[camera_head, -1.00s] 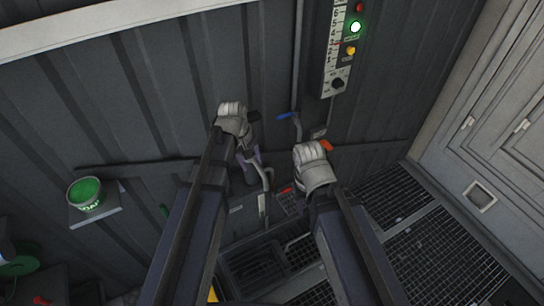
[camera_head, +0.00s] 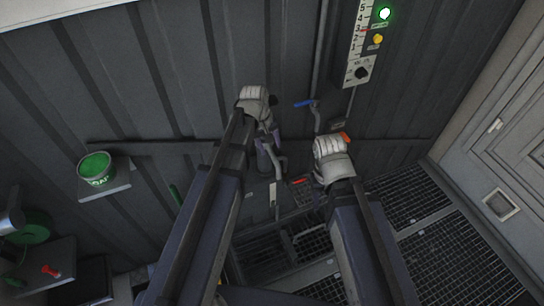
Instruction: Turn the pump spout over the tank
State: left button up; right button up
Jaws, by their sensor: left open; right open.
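A purple-grey pump (camera_head: 264,160) stands against the wall in the middle of the view, with a grey curved spout (camera_head: 279,158) bending down on its right side. My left gripper (camera_head: 262,98) is at the pump's upper end and partly hides it; its fingers are hard to make out. My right gripper (camera_head: 333,150) is to the right of the pump, apart from the spout, with an orange-red piece at its upper right. A dark grated opening (camera_head: 265,258) lies in the floor below the pump; I cannot tell whether it is the tank.
A blue-handled valve (camera_head: 305,104) sits on a pipe on the wall. A gauge panel (camera_head: 358,45) with a lit green lamp is above right. A green soap tin (camera_head: 96,168) stands on a small shelf at left. Grating (camera_head: 450,255) covers the floor at right.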

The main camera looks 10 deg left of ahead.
aim_at(273, 155)
pick_arm(q)
jog(key=f+b, duration=0.3)
jog(key=f, duration=0.1)
jog(key=shift+w+d, duration=0.25)
jog(key=shift+d, duration=0.1)
jog(key=shift+c, duration=0.3)
grip_shut()
dwell(0.8)
